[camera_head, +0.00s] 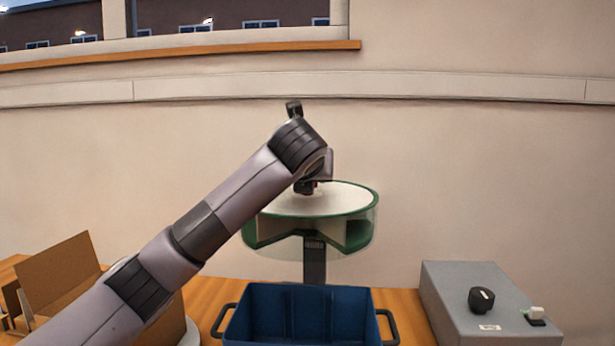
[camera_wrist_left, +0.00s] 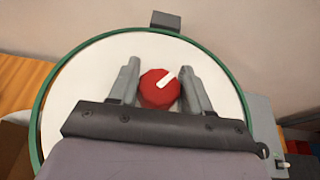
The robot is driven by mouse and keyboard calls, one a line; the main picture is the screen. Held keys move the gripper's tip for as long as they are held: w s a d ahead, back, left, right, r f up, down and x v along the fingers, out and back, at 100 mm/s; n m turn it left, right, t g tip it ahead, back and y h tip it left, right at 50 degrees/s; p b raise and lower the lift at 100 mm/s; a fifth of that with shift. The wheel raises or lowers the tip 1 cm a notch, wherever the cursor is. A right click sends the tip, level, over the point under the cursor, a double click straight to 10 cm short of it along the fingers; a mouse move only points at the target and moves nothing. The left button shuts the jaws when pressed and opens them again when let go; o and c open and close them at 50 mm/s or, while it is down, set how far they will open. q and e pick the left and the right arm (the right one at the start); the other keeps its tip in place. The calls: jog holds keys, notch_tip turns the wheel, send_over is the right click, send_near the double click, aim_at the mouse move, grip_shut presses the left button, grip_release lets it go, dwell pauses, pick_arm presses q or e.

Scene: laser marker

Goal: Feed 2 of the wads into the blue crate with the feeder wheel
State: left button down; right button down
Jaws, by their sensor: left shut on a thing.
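The feeder wheel (camera_head: 345,201) is a white-topped drum with a green rim, standing on a dark post behind the blue crate. Its white top also fills much of the left wrist view (camera_wrist_left: 80,85). A red knob (camera_wrist_left: 155,92) with a white pointer mark sits on that top. My left gripper (camera_wrist_left: 162,86) is shut on the red knob, one finger on each side. In the head view the gripper (camera_head: 310,187) reaches down onto the wheel top. The blue crate (camera_head: 257,318) stands below and in front of the wheel, cut off at the bottom edge. No wads can be made out.
A grey box (camera_head: 455,285) with a black dial (camera_head: 482,300) and a small white switch (camera_head: 537,312) stands on the right. Brown cardboard pieces (camera_head: 60,270) stand at the left. The wooden table (camera_head: 215,293) shows bare strips beside the crate. A wall is behind.

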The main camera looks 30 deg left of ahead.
aim_at(305, 204)
pick_arm(q)
jog(key=c, duration=0.6)
grip_release()
jog(key=shift+b+v, duration=0.85)
jog(key=shift+v, duration=2.75)
